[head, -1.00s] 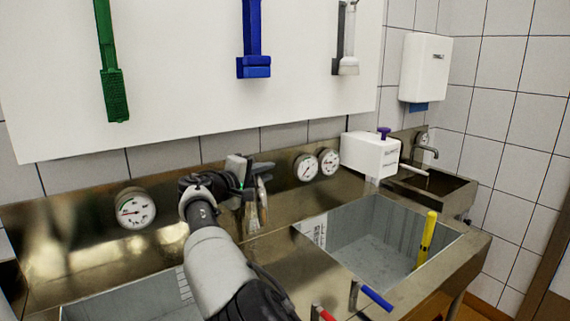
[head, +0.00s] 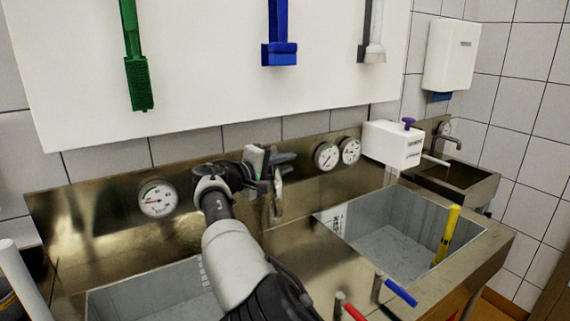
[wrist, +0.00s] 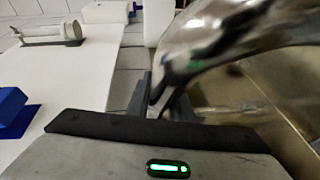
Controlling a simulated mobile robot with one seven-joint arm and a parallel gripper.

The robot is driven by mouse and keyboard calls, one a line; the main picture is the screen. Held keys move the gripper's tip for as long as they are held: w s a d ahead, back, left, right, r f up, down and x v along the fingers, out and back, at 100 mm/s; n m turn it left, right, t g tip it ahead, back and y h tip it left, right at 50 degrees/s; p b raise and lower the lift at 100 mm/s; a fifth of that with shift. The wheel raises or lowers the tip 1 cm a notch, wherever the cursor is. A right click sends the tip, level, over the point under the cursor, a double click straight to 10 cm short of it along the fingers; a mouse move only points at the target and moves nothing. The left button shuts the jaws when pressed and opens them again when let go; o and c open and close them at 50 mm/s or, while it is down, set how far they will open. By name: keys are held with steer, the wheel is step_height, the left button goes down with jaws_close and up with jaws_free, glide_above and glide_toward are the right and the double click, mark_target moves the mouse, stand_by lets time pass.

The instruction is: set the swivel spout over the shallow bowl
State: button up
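The metal swivel spout (head: 278,197) stands at the back ledge of the steel sink, between the left gauge and the gauge pair. My gripper (head: 268,168) is at its upper part. In the wrist view the curved, shiny, blurred spout (wrist: 215,45) fills the upper right and its lower end passes beside and between the dark fingers (wrist: 160,100). Whether they press on it does not show. The sink has a left bowl (head: 150,292), partly hidden by my arm, and a right bowl (head: 385,240). I cannot tell which is the shallow one.
A yellow upright tube (head: 447,234) stands in the right bowl. Red (head: 350,311) and blue (head: 400,291) handles stick up at the front edge. A white box with a purple knob (head: 393,143) stands at the back right. Gauges (head: 158,198) line the splashback.

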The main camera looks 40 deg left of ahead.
steer(key=o, duration=0.3)
steer(key=shift+w+d+f, duration=0.1)
steer(key=s+r, duration=0.1)
steer(key=s, duration=0.4)
steer(key=s+b, duration=0.1)
steer(key=s, duration=0.5)
steer(key=s+a+r+b, duration=0.1)
steer(key=s, duration=0.5)
steer(key=shift+s+r, duration=0.15)
steer(key=shift+r, duration=0.15)
